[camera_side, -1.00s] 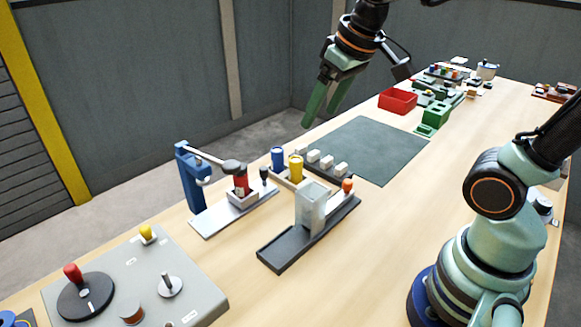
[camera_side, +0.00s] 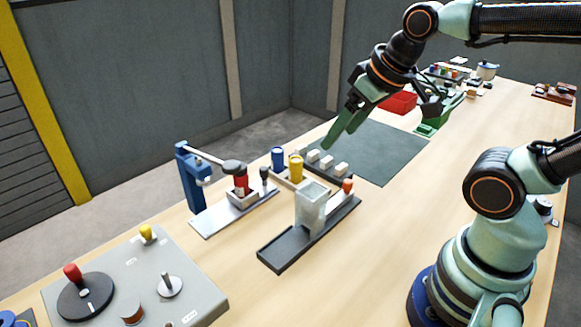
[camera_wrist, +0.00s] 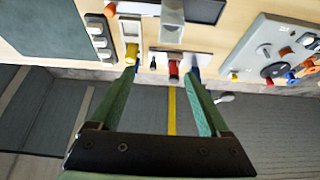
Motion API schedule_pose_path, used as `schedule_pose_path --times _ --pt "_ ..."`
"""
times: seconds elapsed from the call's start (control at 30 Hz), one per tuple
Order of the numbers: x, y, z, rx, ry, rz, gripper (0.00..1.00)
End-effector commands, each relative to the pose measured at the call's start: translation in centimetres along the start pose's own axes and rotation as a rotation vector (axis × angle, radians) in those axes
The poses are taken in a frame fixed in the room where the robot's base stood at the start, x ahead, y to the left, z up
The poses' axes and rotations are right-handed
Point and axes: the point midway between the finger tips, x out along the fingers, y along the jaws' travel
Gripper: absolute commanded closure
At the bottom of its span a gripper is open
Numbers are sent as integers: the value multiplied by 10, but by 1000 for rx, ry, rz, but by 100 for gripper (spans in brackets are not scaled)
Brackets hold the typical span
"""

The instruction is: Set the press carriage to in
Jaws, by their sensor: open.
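The press has a blue post (camera_side: 192,178) and a grey lever arm reaching over a red cylinder (camera_side: 241,183). The cylinder sits in a small pale carriage (camera_side: 243,200) on a light base plate (camera_side: 212,222). A dark knob (camera_side: 264,174) stands at the carriage's right. In the wrist view the red cylinder (camera_wrist: 174,70) and dark knob (camera_wrist: 153,63) appear beyond and between my fingers. My gripper (camera_side: 341,138) is open and empty, in the air up and right of the press, apart from it.
A dark rail (camera_side: 280,252) with a translucent block (camera_side: 311,206) and orange knob (camera_side: 347,185) stands before the press. Blue (camera_side: 277,158) and yellow (camera_side: 296,168) cylinders stand right of it, beside white blocks (camera_side: 327,161). The green mat (camera_side: 390,145) is clear.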

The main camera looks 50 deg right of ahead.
Motion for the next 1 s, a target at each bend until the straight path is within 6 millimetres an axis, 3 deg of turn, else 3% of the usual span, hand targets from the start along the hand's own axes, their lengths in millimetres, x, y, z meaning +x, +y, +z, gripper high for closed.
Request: schedule_pose_path --times 0.3,0.37,0.5,0.77,1.0 --pt "0 0 0 0 0 0 20" --pt "0 0 0 1 0 0 38" --pt "0 0 -9 47 -17 1 38" --pt "8 2 -61 361 -119 24 38" --pt "39 5 -111 700 -217 83 38"
